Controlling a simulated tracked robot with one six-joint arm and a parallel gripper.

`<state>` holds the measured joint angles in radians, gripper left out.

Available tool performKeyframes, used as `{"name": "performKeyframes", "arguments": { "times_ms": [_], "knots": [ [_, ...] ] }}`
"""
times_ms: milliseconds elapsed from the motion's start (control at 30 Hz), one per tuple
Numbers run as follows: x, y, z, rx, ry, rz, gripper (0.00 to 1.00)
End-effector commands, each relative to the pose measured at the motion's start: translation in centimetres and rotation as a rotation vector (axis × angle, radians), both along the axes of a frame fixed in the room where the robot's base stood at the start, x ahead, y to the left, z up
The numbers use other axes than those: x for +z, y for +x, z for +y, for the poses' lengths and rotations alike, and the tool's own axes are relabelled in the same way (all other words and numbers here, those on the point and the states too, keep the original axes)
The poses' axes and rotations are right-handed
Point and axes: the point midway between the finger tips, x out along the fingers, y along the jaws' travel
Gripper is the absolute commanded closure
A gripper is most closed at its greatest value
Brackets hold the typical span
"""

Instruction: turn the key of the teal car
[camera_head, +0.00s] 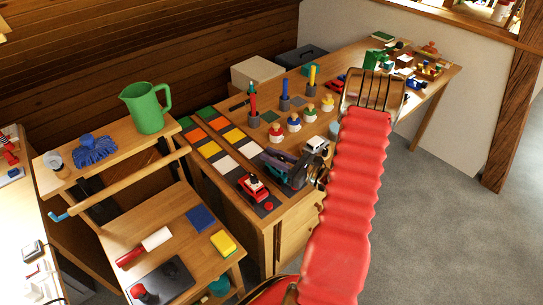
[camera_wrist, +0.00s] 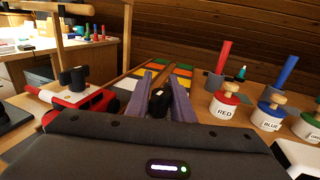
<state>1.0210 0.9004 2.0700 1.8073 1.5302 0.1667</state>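The teal car (camera_head: 270,160) is partly hidden by my gripper on the long bench in the head view. My gripper (camera_head: 292,178) is low over it. In the wrist view, my gripper's two purple-grey fingers (camera_wrist: 162,92) stand apart, one on each side of a black key knob (camera_wrist: 158,101). I cannot tell whether they touch it. The body of the teal car is hidden behind the dark gripper housing in the wrist view.
A red car (camera_head: 252,187) with its own black key is on the left; it also shows in the wrist view (camera_wrist: 90,101). A white car (camera_head: 316,145) is on the right. Pegged weights labelled RED (camera_wrist: 224,106) and BLUE (camera_wrist: 268,116) stand close by on the right.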

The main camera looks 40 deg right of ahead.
Motion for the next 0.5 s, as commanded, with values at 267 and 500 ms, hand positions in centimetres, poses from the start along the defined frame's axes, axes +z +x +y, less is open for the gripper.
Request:
{"name": "performKeyframes", "arguments": {
  "times_ms": [267,500],
  "knots": [
    [0.01,0.0,-0.02,0.0,0.0,0.0,1.0],
    [0.02,0.0,-0.02,-0.001,0.0,0.0,1.0]
  ]
}}
